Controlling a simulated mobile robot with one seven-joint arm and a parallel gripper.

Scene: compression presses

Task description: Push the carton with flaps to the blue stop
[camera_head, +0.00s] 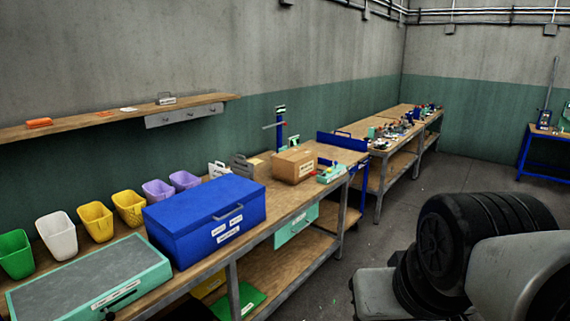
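A brown carton (294,167) with a small white label sits upright on the wooden workbench (309,187), right of a large blue box. Its top looks closed; I cannot make out its flaps. A low blue board (342,145) stands across the bench's right end, beyond the carton, with a gap between them; it may be the blue stop, but I cannot tell surely. My gripper is not in view. Dark ribbed and grey parts of my arm fill the lower right, well apart from the carton.
The blue lidded box (205,217) stands left of the carton. A small green device (331,174) sits at the bench's front edge, right of the carton. Coloured bins line the wall. Open floor (385,225) lies right of the bench.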

